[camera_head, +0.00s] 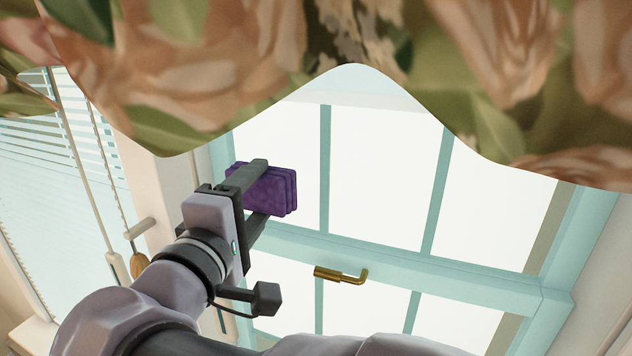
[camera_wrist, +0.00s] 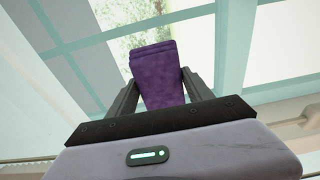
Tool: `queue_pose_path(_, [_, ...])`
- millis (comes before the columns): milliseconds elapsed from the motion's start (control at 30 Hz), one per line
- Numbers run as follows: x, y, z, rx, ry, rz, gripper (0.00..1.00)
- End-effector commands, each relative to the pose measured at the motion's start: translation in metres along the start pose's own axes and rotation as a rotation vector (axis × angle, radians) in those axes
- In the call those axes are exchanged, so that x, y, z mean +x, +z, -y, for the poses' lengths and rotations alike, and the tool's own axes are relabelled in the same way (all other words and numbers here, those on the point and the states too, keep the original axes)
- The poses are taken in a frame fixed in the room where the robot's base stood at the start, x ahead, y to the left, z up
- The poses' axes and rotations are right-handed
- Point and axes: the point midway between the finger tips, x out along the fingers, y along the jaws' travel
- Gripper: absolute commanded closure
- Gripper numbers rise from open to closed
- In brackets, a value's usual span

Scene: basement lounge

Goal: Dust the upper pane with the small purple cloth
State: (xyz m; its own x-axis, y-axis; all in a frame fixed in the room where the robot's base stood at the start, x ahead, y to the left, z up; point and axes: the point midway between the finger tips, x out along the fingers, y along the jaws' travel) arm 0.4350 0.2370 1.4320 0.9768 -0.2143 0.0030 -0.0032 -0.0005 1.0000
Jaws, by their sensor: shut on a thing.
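The small purple cloth (camera_head: 268,190) is a folded pad held between the fingers of my gripper (camera_head: 258,192). In the wrist view the cloth (camera_wrist: 158,80) sticks out beyond the fingers of my gripper (camera_wrist: 158,92), which are shut on its sides. The upper pane (camera_head: 375,165) is a bright window area divided by pale teal bars, above a teal cross rail. The cloth is in front of its left side in the head view. I cannot tell whether the cloth touches the glass. The top of the pane is hidden behind a floral valance.
The floral valance (camera_head: 200,70) hangs across the top of the head view, close above my gripper. A brass latch (camera_head: 342,274) sits on the cross rail (camera_head: 400,268). Blinds (camera_head: 40,150) with a cord and wooden tassel (camera_head: 138,267) hang at the left.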

Motion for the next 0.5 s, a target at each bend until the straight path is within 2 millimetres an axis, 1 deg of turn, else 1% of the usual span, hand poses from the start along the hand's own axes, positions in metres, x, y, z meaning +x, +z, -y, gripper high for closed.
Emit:
queue_pose_path(267, [-0.002, 0.0, 0.0, 0.001, 0.0, 0.0, 0.73])
queue_pose_path(333, [-0.007, -0.001, 0.0, 0.001, 0.0, -0.002, 0.73])
queue_pose_path(500, [-0.027, -0.004, 0.0, 0.001, 0.0, -0.003, 0.73])
